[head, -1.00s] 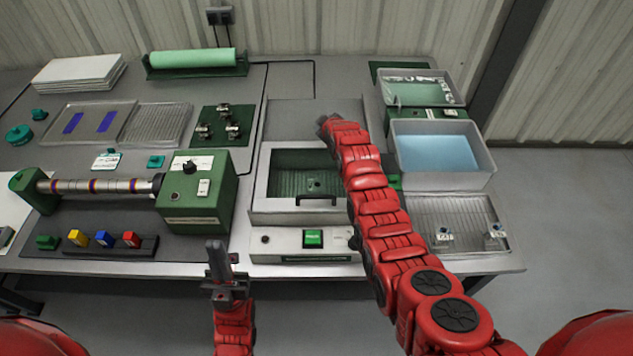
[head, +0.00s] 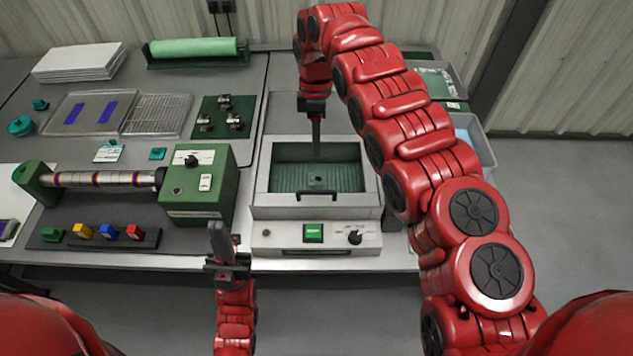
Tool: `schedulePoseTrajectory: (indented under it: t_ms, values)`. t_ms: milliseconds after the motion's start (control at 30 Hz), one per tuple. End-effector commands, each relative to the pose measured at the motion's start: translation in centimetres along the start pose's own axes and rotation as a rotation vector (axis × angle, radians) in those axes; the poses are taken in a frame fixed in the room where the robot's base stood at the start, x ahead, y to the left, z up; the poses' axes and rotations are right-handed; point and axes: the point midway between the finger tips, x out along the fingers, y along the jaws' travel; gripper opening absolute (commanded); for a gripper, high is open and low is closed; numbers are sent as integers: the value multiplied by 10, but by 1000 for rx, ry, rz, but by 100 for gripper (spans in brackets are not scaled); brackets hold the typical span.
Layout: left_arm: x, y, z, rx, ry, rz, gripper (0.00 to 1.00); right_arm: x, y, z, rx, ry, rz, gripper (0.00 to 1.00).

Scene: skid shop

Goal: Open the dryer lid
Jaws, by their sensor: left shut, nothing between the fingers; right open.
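The dryer (head: 270,240) is a light grey box at the table's front middle, with a green button and a black knob on its front panel. Its lid (head: 262,190) is a raised grey frame around a green ribbed interior, with a black handle (head: 325,196) at the front edge. The lid looks down; I cannot tell whether its window is glazed. My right gripper (head: 316,138) is open and empty, pointing down over the rear part of the dryer, behind the handle. Its fingers overlap edge-on. My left gripper (head: 220,240) is shut and empty, in front of the table, left of the dryer.
A green machine with a roller (head: 197,185) stands close left of the dryer. Coloured blocks (head: 107,232) sit in a rack at the front left. A blue-filled tray (head: 470,140) is at the right, mostly hidden by my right arm.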

Motion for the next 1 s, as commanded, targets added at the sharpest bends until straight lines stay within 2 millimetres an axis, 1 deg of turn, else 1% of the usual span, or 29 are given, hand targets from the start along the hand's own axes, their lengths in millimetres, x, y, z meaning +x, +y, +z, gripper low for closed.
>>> schedulePoseTrajectory:
  t_ms: [33, 167, 267, 300, 433, 600, 800, 1000]
  values:
    - [6, 0, -1, 0, 0, 0, 0, 4, -2, 4, 6, -2, -5, 47]
    - [17, -1, -3, 0, 0, 0, 0, 26, -2, 2, 5, -2, -6, 47]
    - [28, -1, -5, 0, 0, 0, 0, 48, -3, 0, 4, 1, -6, 47]
    - [32, -2, -5, 0, 0, 0, 0, 59, -4, 0, 4, 0, -9, 47]
    - [44, -2, -7, 0, 0, 0, 0, 91, -4, 0, 2, 2, -8, 47]
    - [53, -3, -9, 0, 0, 0, 0, 123, -2, -1, 2, 2, -3, 47]
    - [55, -3, -9, 0, 0, 0, 0, 144, 0, -2, 1, 4, 1, 47]
    - [56, -3, -9, 0, 0, 0, 0, 151, 0, 0, 4, 2, 2, 47]
